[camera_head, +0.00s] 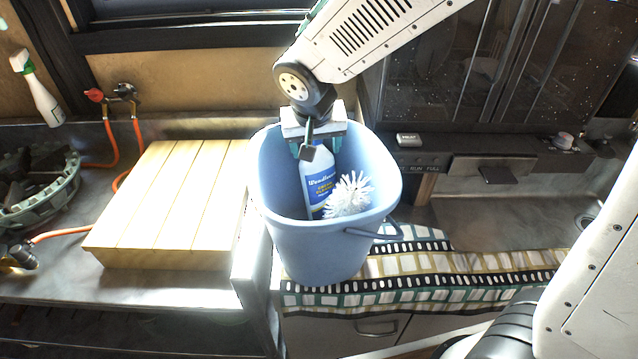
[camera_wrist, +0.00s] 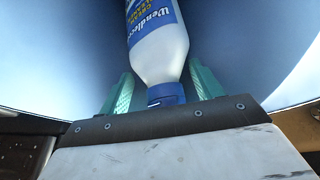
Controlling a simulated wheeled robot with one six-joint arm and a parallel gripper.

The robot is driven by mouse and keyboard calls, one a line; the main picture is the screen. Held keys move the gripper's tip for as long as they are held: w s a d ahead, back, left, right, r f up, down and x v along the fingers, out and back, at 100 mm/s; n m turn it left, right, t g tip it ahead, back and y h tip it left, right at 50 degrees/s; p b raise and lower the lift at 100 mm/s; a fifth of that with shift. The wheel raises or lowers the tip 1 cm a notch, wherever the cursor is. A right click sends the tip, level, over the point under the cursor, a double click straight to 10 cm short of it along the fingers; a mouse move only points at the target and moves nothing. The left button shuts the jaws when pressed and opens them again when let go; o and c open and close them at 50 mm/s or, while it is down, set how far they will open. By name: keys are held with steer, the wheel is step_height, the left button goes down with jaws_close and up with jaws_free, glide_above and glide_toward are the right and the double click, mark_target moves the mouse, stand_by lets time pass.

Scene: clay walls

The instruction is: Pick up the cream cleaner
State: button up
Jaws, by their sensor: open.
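The cream cleaner (camera_head: 318,186) is a white bottle with a blue label, standing inside a blue bucket (camera_head: 320,244). My gripper (camera_head: 309,148) is over the bucket at the bottle's top, pointing down. In the wrist view the bottle (camera_wrist: 158,50) shows its label, white shoulder and blue cap. The green fingers of my gripper (camera_wrist: 160,92) are open, one on each side of the cap, with a gap visible on both sides. In the head view the gripper hides the bottle's cap.
A white fluffy brush head (camera_head: 349,195) is in the bucket beside the bottle. The bucket wall surrounds my gripper closely. A slatted wooden board (camera_head: 165,200) lies left of the bucket. A patterned cloth (camera_head: 430,275) lies along the counter's front at right.

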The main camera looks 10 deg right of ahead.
steer(key=shift+f, duration=0.1)
jaws_close()
stand_by(0.3)
step_height(320, 180, up, 18)
stand_by(0.7)
steer(key=shift+r, duration=0.2)
steer(key=shift+r, duration=1.85)
steer(key=shift+r, duration=2)
